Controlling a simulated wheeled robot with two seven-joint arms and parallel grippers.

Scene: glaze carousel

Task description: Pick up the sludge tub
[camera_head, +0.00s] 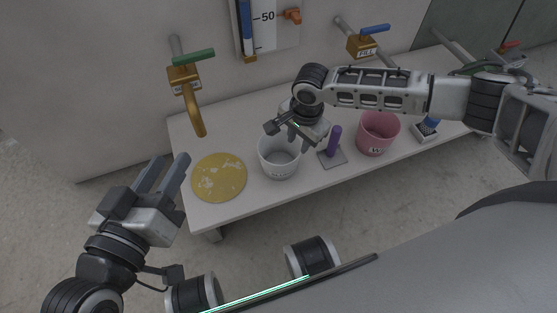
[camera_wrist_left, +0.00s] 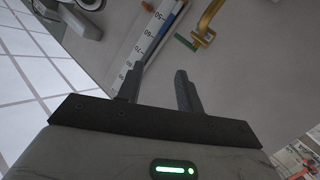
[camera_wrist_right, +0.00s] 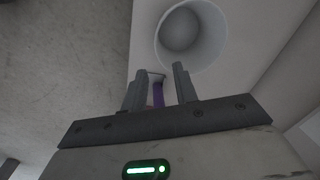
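Two tubs stand on the bench: a white tub (camera_head: 279,157) near the middle, also in the right wrist view (camera_wrist_right: 221,45), and a pink tub (camera_head: 377,134) to its right. Both have small dark marks on the front; I cannot read which is the sludge tub. My right gripper (camera_head: 292,131) is open above the white tub's back rim, apart from it as far as I can tell. In the right wrist view its fingers (camera_wrist_right: 159,70) are spread and hold nothing. My left gripper (camera_head: 168,170) is open and empty, in front of the bench's left end; its fingers (camera_wrist_left: 158,82) are apart.
A yellow speckled disc (camera_head: 219,177) lies on the bench's left end. A purple upright object (camera_head: 334,140) on a grey plate stands between the tubs. A green-handled tap (camera_head: 192,100) hangs over the left end. A blue-handled valve (camera_head: 366,42) and gauge (camera_head: 265,25) are behind.

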